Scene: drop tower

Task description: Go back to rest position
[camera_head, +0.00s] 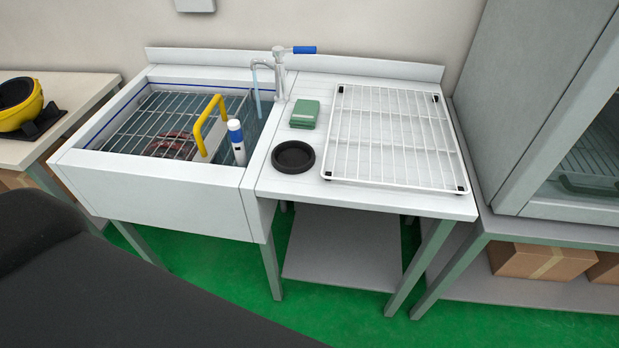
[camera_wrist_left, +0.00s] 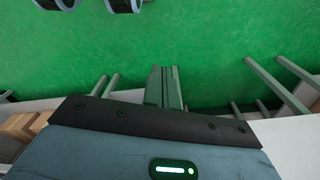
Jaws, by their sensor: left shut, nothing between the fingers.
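My left gripper (camera_wrist_left: 167,72) shows in the left wrist view as two grey fingers close together, shut with nothing between them. It is over green floor, clear of any object. In the head view a dark part of my own body fills the lower left, and the left gripper is not visible there. My right gripper is in neither view.
Green floor (camera_head: 230,285) is open in front.

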